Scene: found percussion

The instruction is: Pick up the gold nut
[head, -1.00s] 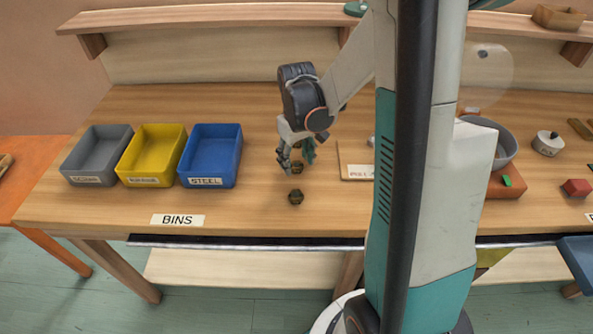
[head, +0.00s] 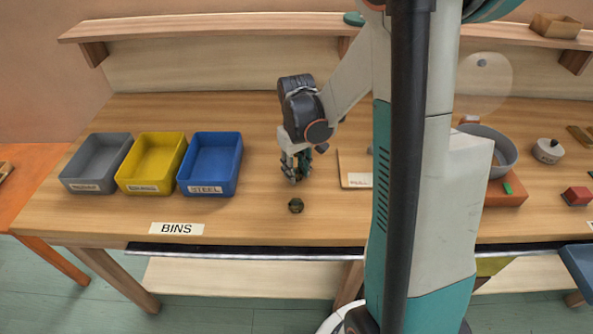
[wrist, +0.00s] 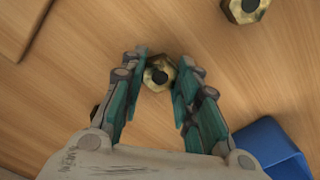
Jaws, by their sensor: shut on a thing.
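A gold hex nut (wrist: 160,74) with a dark hole sits between the two teal-padded fingertips of my gripper (wrist: 162,62) in the wrist view. The fingers are closed on its sides. In the head view my gripper (head: 295,178) points down at the table, left of the middle, and its fingers hide the held nut. Another similar nut (wrist: 245,8) lies clear of the fingers at the wrist view's top edge. It shows as a dark brassy nut (head: 296,205) in front of my gripper in the head view.
Grey (head: 80,185), yellow (head: 133,187) and blue (head: 228,187) bins stand left of my gripper, the blue one nearest. A pale board (head: 347,165) lies close on the right. A small dark thing shows partly behind the left finger in the wrist view. Table around the front nut is clear.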

